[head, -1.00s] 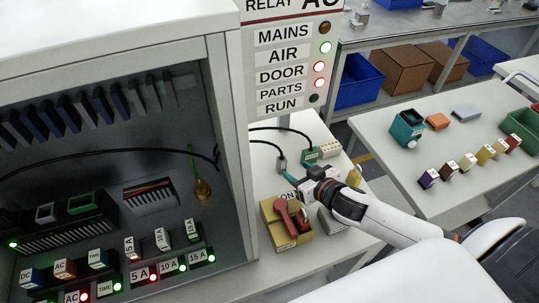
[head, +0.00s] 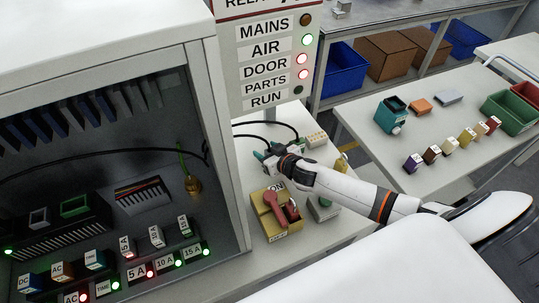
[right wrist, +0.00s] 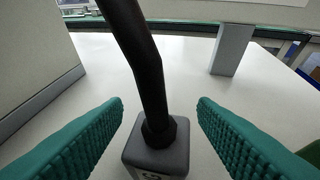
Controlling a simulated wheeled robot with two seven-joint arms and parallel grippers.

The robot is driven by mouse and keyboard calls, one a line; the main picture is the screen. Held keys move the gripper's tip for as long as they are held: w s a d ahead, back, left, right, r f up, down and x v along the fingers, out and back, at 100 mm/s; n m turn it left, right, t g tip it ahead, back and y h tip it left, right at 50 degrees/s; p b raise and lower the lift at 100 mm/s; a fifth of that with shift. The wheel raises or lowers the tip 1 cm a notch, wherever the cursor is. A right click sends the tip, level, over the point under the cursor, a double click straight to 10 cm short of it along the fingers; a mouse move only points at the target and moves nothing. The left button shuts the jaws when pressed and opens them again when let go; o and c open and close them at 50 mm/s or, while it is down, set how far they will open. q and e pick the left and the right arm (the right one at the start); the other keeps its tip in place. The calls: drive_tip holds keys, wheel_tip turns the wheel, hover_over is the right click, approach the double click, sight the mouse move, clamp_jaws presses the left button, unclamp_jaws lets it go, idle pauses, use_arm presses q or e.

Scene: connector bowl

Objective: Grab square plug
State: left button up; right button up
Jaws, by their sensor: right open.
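The square plug (right wrist: 157,153) is a dark grey block in the right wrist view, with a thick black cable rising from its top. It stands on the pale table between the two teal ribbed fingers of my right gripper (right wrist: 160,112). The fingers are spread, with a gap on each side of the plug. A label at the plug's lower edge is cut off. In the head view my right gripper (head: 262,157) is low over the table beside the cabinet, and the plug is largely hidden at its fingers. My left gripper is not in view.
The relay cabinet (head: 228,150) stands close on the left. A yellow box with a red lever (head: 274,227) sits just in front of my right gripper.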

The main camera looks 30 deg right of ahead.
drive_tip(key=shift+w+a+f, duration=0.1)
drive_tip(key=shift+w+f, duration=0.05)
drive_tip(key=shift+w, duration=0.2)
drive_tip(key=shift+s, duration=0.1)
drive_tip(key=shift+c, duration=0.3)
drive_tip(key=c, duration=1.1)
